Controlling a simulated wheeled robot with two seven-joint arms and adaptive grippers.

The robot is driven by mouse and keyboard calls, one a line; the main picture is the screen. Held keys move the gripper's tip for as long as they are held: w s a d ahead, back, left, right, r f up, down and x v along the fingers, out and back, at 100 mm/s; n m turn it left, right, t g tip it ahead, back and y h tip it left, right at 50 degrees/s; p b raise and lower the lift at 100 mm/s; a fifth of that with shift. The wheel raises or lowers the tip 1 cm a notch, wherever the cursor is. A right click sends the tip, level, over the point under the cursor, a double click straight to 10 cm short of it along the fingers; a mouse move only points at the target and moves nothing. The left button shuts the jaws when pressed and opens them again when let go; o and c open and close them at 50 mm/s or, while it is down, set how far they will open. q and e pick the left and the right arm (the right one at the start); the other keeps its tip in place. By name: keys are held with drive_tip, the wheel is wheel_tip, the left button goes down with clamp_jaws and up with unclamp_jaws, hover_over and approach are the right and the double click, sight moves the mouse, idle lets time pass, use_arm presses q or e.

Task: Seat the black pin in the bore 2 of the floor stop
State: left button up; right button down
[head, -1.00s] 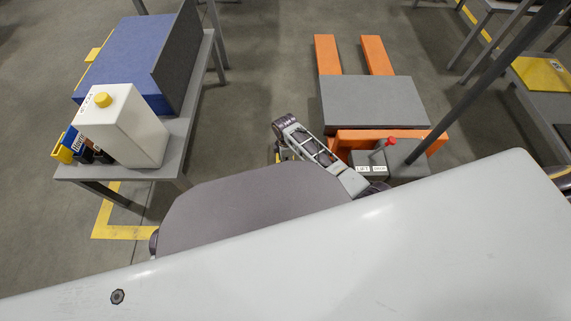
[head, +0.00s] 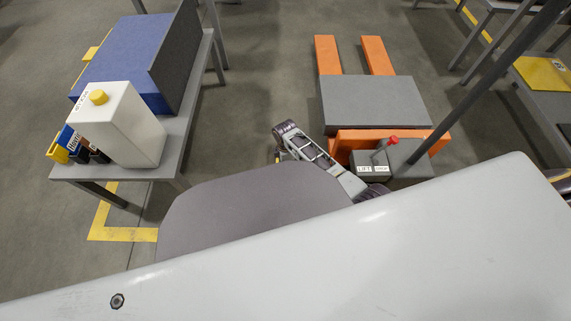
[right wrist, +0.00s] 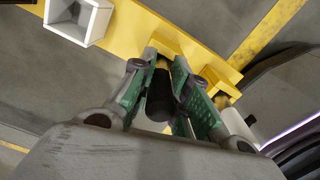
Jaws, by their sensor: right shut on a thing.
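In the right wrist view, my right gripper (right wrist: 162,98) has its green-padded fingers closed on the sides of the black pin (right wrist: 158,103). The pin's far end points at a yellow bracket on the yellow floor stop (right wrist: 140,22). I cannot tell whether that end is inside a bore, and no bore number is readable. In the head view, an arm of mine (head: 325,160) reaches down toward the floor, and its gripper is not clearly seen. My left gripper is in neither view.
A white square open holder (right wrist: 78,18) is on the yellow plate. A grey table (head: 180,140) with a white jug (head: 125,125) and a blue box (head: 130,60) stands left. An orange pallet lift (head: 375,90) is ahead.

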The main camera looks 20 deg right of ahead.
idle(0.4)
drive_tip(key=c, duration=1.8)
unclamp_jaws()
drive_tip(key=shift+f, duration=0.15)
drive_tip(key=shift+c, duration=0.2)
drive_tip(key=o, duration=0.5)
drive_tip(key=shift+r+p, duration=0.5)
drive_tip(key=shift+r, duration=0.95)
wheel_tip(320, 180, up, 8)
drive_tip(key=p, duration=0.4)
drive_tip(key=shift+f, duration=0.25)
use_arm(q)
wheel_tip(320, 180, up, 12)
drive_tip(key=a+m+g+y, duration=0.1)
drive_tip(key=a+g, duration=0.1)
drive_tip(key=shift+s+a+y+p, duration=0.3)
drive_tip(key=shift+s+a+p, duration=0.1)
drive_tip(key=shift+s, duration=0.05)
use_arm(e)
drive_tip(key=shift+r, duration=0.95)
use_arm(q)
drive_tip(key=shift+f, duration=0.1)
